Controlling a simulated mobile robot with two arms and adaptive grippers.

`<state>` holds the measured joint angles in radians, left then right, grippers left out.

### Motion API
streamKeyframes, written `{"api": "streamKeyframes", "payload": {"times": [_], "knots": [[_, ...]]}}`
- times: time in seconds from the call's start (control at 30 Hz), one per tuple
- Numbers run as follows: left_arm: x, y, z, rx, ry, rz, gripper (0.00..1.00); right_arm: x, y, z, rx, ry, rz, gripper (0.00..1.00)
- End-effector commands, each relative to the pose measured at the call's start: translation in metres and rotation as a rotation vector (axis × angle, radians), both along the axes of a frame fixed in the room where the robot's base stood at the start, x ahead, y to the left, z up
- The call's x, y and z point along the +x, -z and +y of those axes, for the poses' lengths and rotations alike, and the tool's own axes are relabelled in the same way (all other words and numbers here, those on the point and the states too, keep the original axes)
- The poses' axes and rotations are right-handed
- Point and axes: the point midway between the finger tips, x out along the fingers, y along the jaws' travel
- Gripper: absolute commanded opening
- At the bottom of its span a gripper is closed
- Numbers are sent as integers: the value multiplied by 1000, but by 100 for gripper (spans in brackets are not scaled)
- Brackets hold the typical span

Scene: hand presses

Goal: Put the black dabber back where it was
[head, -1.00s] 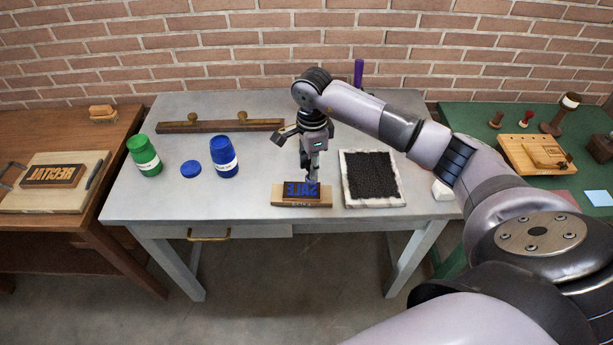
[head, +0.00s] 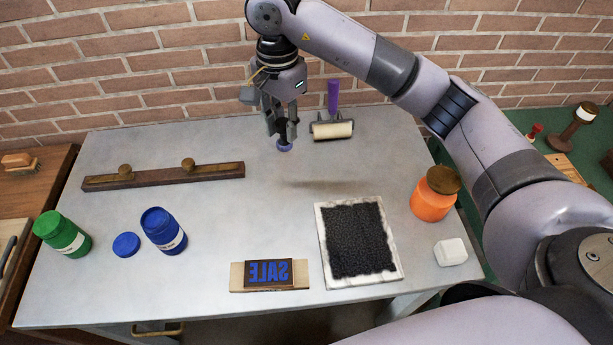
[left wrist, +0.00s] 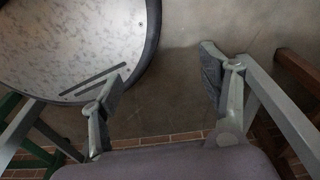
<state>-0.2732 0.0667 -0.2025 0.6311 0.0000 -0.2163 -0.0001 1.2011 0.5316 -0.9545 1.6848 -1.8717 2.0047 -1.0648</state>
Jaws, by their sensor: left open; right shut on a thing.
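My right gripper (head: 282,130) is in the upper middle of the head view, pointing down. It is shut on the black dabber (head: 285,146), whose blue-purple lower end shows below the fingers. The fingers hide most of its dark handle. The dabber is held above the back of the grey table (head: 230,215), apart from it. A dark wooden bar (head: 160,177) with two brown knobs lies left of it. The SALE block (head: 268,274) has blue letters and lies near the front edge. My left gripper (left wrist: 160,82) is open and empty in the left wrist view.
A black inked slab (head: 358,240), orange jar (head: 435,195) and white block (head: 450,252) are at the right. Blue (head: 163,231) and green (head: 63,234) jars stand at the left. The middle back is clear.

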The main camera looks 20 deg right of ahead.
Motion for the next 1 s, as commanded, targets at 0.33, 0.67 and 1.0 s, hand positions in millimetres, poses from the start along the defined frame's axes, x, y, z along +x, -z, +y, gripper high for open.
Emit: {"api": "streamKeyframes", "payload": {"times": [0.33,0.67,1.0], "knots": [[-42,-13,18,23,2,63,70,-4,58,3,-1,-22,10,0],[-30,-34,16,20,1,44,70,-4,138,4,1,-21,6,0],[-20,-44,10,13,0,29,70,-4,176,4,1,-19,5,0]]}}
